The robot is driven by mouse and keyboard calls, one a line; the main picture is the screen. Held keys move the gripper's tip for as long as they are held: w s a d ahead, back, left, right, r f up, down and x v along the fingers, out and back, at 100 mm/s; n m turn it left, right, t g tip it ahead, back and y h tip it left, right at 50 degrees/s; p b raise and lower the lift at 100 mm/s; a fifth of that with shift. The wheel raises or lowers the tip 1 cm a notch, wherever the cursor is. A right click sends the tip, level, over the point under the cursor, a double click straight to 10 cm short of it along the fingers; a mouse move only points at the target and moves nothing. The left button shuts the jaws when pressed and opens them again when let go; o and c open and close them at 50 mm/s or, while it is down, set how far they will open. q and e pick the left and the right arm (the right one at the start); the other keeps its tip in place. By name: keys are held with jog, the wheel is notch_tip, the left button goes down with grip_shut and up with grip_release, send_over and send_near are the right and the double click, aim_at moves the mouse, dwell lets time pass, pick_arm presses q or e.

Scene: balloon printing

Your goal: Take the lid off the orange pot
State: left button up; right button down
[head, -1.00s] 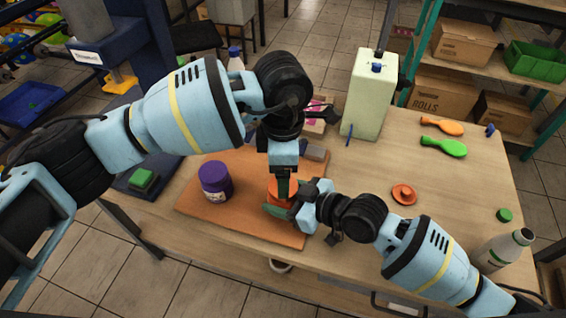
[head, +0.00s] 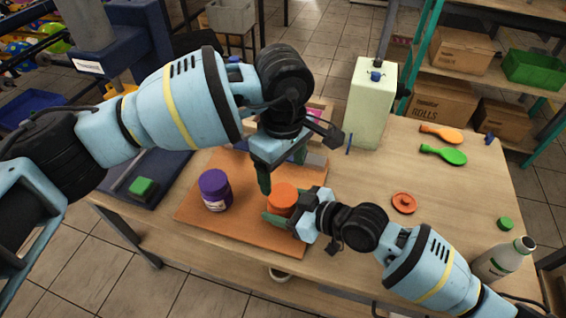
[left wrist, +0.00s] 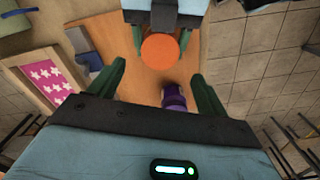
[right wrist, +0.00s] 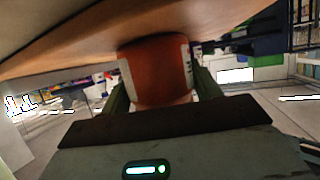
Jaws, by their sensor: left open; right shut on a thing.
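The orange pot (head: 282,197) stands on the brown board, with a flat, plain orange top. The left wrist view shows that round top (left wrist: 160,52), and the right wrist view shows the pot's side (right wrist: 157,75) with a white label. My right gripper (head: 283,217) is shut around the pot's side from the front right. My left gripper (head: 282,168) is open and empty, just behind and above the pot, apart from it. Its fingers (left wrist: 159,75) are spread in the left wrist view. I cannot make out a seam between lid and pot.
A purple jar (head: 215,190) stands on the board (head: 240,225) left of the pot. An orange disc (head: 404,203) lies on the table to the right. A pale green canister (head: 370,105) stands behind. The table between disc and canister is mostly clear.

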aim_at(283, 195)
pick_arm(q)
notch_tip(283, 195, down, 7)
jog(key=shift+f, duration=0.15)
dwell(0.4)
jog(key=c, duration=1)
jog(key=n, duration=1)
jog(key=o, duration=1.1)
jog(key=shift+c, duration=0.2)
